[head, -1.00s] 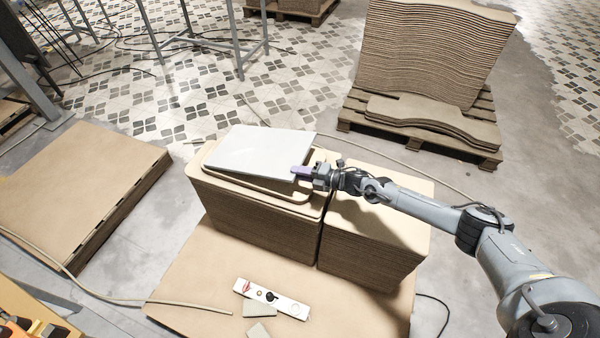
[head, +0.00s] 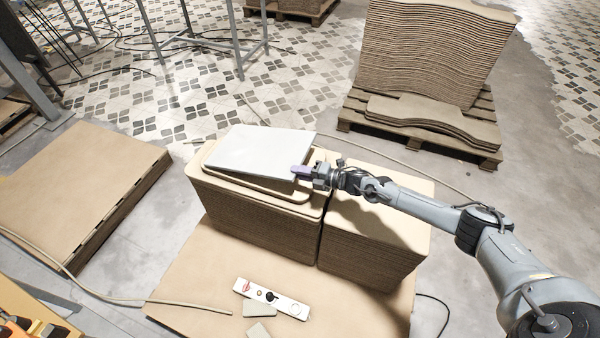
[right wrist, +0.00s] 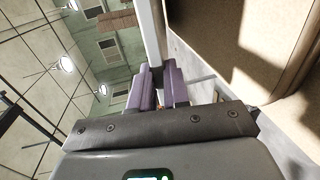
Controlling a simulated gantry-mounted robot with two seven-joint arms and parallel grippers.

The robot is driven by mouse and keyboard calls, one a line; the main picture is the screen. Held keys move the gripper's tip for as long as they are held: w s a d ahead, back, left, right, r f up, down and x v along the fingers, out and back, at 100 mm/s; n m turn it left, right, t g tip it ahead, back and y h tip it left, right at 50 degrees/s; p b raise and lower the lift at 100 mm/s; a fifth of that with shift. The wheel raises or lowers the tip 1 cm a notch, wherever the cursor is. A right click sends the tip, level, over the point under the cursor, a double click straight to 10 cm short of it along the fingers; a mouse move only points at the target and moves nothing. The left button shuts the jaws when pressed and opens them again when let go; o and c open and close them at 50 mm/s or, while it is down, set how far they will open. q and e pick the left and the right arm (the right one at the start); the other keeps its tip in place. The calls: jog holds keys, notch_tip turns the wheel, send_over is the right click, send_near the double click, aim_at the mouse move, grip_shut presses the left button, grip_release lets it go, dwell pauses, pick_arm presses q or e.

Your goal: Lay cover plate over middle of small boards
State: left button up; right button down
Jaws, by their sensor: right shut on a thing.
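The white cover plate (head: 258,150) is over the left stack of small boards (head: 250,226), covering much of its top, with tan board showing along the front and right. My right gripper (head: 299,172) is shut on the plate's right edge. In the right wrist view the plate (right wrist: 151,35) shows as a thin pale strip between the purple fingers (right wrist: 160,78). Whether the plate's underside touches the boards cannot be told. A second stack of small boards (head: 375,245) stands just to the right, partly under my right arm. My left gripper does not show.
A flat board base (head: 190,290) carries both stacks, with a white strip-shaped device (head: 285,305) in front. A low board stack (head: 75,190) lies left. A tall stack of curved boards (head: 430,55) stands on a pallet (head: 480,150) behind. Cables cross the floor.

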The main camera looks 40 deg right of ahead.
jog(key=shift+f+b, duration=0.25)
jog(key=shift+b, duration=0.1)
dwell(0.4)
jog(key=c, duration=1.1)
grip_release()
jog(key=shift+c, duration=0.2)
jog(key=shift+p+v, duration=1.15)
jog(key=shift+v, duration=0.25)
jog(key=shift+p+v, duration=0.75)
jog(key=shift+v, duration=0.55)
jog(key=shift+f, duration=0.1)
